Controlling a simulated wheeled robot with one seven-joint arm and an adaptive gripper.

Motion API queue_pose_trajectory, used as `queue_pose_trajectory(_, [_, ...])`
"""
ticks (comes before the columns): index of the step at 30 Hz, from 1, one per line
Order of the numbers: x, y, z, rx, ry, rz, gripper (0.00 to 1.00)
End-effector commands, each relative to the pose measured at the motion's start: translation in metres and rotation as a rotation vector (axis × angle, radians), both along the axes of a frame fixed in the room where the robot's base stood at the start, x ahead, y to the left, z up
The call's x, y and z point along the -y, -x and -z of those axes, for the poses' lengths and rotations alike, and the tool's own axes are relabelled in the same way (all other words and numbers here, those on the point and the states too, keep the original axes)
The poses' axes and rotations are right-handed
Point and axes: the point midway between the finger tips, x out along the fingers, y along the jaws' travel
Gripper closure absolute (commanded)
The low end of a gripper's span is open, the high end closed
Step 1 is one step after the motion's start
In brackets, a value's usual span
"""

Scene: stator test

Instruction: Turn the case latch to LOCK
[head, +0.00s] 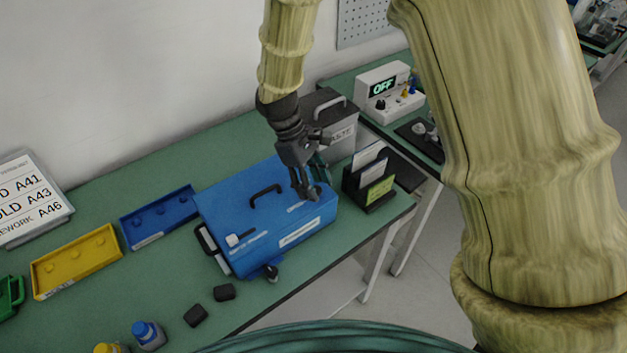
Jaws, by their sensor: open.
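The blue case (225,205) stands closed on the green bench, with a black handle (265,194) on its lid. A small white part (232,240) sits on the lid's left end, beside small lettering too small to read. A dark knob-like part (271,272) shows at the case's front lower edge. I cannot tell which part is the latch, or its setting. My gripper (313,193) points down at the right end of the lid, its fingers open. It hides part of the lid there, and I cannot tell whether it touches.
A black card holder (382,200) stands close right of the case, near the bench edge. A grey box (343,140) and a device reading OFF (384,85) are behind. Blue (150,235) and yellow (45,285) trays lie left.

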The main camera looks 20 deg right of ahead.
Motion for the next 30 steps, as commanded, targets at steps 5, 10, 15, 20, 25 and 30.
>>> queue_pose_trajectory(5, [0.0008,0.0009,0.0024,-0.001,0.001,0.0,0.53])
queue_pose_trajectory(10, [0.0008,0.0008,0.0022,-0.001,0.001,0.0,0.54])
queue_pose_trajectory(15, [0.0008,0.0007,0.0021,0.0,0.0,0.0,0.85])
queue_pose_trajectory(20, [0.0008,0.0006,0.002,0.0,0.0,0.0,0.98])
queue_pose_trajectory(25, [0.0009,0.0004,0.0014,0.0,0.0,0.014,0.98])
queue_pose_trajectory(30, [0.0012,-0.0005,-0.0001,0.0,0.0,0.068,0.98])
